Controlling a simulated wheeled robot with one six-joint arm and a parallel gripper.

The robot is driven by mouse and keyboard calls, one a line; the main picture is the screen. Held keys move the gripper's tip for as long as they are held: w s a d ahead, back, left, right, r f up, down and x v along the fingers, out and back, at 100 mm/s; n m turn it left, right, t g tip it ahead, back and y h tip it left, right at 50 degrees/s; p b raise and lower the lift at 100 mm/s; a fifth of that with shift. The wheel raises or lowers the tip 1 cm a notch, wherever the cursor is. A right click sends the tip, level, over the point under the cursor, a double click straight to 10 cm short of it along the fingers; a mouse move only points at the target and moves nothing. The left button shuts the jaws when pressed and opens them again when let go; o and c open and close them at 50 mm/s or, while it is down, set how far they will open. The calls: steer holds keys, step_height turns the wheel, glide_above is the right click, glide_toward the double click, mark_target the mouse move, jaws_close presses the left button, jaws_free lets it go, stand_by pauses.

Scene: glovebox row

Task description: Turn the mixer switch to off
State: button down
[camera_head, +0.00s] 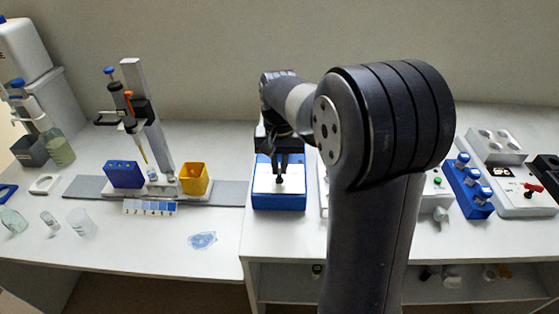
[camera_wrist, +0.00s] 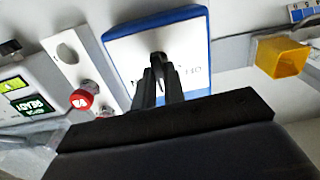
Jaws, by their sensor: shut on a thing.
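The mixer (camera_head: 279,200) is a blue box with a white top plate, standing on the bench in the middle of the head view. It also shows in the wrist view (camera_wrist: 120,50), with dark lettering on the plate. Its switch (camera_wrist: 158,57) is a small dark knob or lever on the plate, partly hidden by my fingers. My gripper (camera_head: 279,178) is above the plate with its fingers pointing down. In the wrist view my gripper (camera_wrist: 160,75) is shut on the switch. The switch's exact setting cannot be told.
Left of the mixer stand a yellow bin (camera_head: 195,179), a blue rack (camera_head: 123,175) and a pipette on a stand (camera_head: 122,100). A red cap (camera_wrist: 83,97) and a device with a green display (camera_wrist: 30,103) are close beside the mixer. My arm hides the bench right of it.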

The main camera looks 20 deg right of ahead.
mark_target(279, 169)
steer(key=shift+n+p, duration=0.4)
steer(key=shift+n, duration=0.8)
steer(key=c, duration=1.5)
jaws_free()
step_height(279, 169, up, 11)
steer(key=shift+f, duration=0.1)
step_height(279, 169, down, 11)
